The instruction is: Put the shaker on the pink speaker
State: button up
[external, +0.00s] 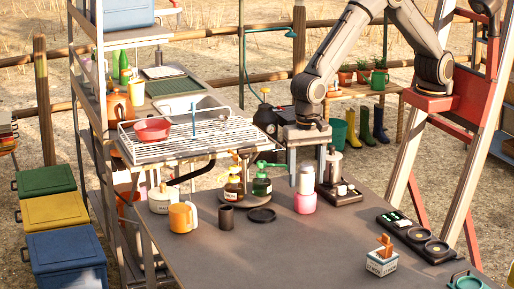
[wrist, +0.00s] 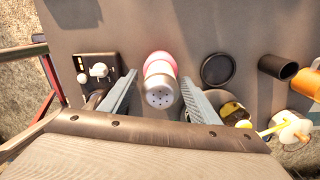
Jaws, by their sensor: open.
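The pink speaker (external: 305,204) stands on the grey table, and its pink edge shows in the wrist view (wrist: 160,58). The shaker (external: 307,180), pale with a holed round cap, appears upright on top of the speaker. Its cap faces the camera in the wrist view (wrist: 159,94). My gripper (external: 307,168) points down over the shaker. In the wrist view its two fingers (wrist: 159,80) stand apart on either side of the shaker, with visible gaps. The contact between shaker and speaker is not clearly seen.
A dark tray with small knobs (external: 341,193) stands close on the right. A black disc (external: 262,215), a dark cup (external: 226,216), an orange mug (external: 183,217) and bottles on a round stand (external: 262,184) are to the left. The table's front middle is clear.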

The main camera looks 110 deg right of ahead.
notch_tip(320, 180, up, 11)
jog(key=b, duration=0.3)
jog(key=shift+w, duration=0.1)
jog(key=shift+r, duration=0.35)
jog(key=shift+d, duration=0.2)
jog(key=s+d+n+t+p, duration=0.1)
jog(key=s+d+n+p, duration=0.2)
jog(key=s+d+n, duration=0.5)
jog(key=s+d+n+p, duration=0.3)
jog(key=s+d+n, duration=0.15)
jog(key=s, duration=0.65)
jog(key=s+d+n+t+p, duration=0.1)
jog(key=s+d+n+p, duration=0.1)
jog(key=s+d+n, duration=0.6)
jog(key=shift+m, duration=0.35)
jog(key=f+b, duration=0.1)
jog(key=a+f+b, duration=0.1)
jog(key=f, duration=0.1)
jog(key=s+a+f+b, duration=0.1)
jog(key=shift+f+b, duration=0.3)
jog(key=shift+f, duration=0.05)
